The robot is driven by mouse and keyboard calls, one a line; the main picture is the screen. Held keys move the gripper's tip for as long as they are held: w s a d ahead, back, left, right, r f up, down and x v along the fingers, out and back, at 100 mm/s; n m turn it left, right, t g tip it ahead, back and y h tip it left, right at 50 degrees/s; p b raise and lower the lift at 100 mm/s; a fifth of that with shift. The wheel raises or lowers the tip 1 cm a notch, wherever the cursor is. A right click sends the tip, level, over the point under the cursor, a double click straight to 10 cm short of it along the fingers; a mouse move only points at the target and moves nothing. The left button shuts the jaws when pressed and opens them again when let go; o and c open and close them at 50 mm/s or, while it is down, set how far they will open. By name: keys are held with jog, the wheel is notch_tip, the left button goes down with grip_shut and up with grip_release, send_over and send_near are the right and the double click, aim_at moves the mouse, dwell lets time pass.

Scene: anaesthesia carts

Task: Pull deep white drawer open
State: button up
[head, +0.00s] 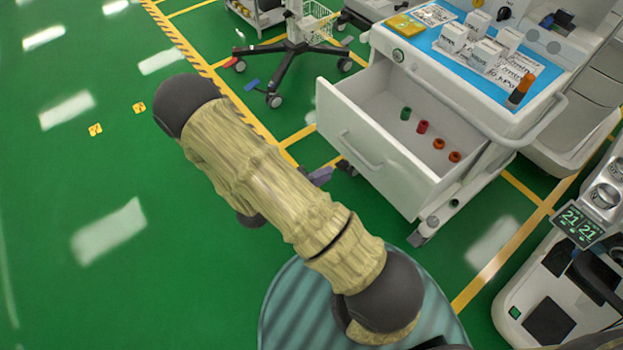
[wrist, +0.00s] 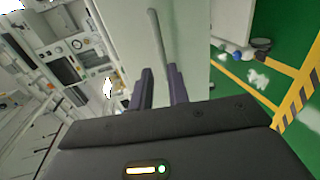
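The deep white drawer (head: 385,165) stands pulled out of the white cart in the head view, its inside open to view. Its front carries a pale bar handle (head: 361,152), which also shows in the wrist view (wrist: 157,35). Green, red and orange round items (head: 423,127) lie on the drawer floor. My gripper (head: 320,176) is partly hidden behind my arm, a little left of the handle. In the wrist view its two purple fingers (wrist: 160,72) are apart, with the handle's near end ahead of the gap. I see no grip on the handle.
The cart's blue top (head: 447,62) holds white boxes, a yellow packet and an orange-and-black bottle. A wheeled stand (head: 297,45) is behind, left of the cart. The green floor at left is clear.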

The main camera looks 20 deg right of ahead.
jog(key=shift+v, duration=1.8)
jog(key=w+a+r+m+t+y, duration=0.25)
jog(key=w+a+r+y, duration=0.3)
jog(key=w+y, duration=0.5)
jog(key=s+d+r+m+g+y, duration=0.1)
jog(key=s+d+r+g+y, duration=0.15)
jog(key=s+r, duration=0.35)
jog(key=s+d+r+g+y, duration=0.2)
jog(key=s+d+r, duration=0.15)
jog(key=s, duration=0.55)
jog(key=w+p+v, duration=0.2)
jog(key=p+v, duration=0.8)
jog(key=w+r+p+v, duration=0.1)
jog(key=w+p+v, duration=0.1)
jog(key=p+v, duration=0.7)
jog(key=shift+w+a+r+p, duration=0.5)
jog(key=shift+w+a+p, duration=0.1)
jog(key=shift+w, duration=0.1)
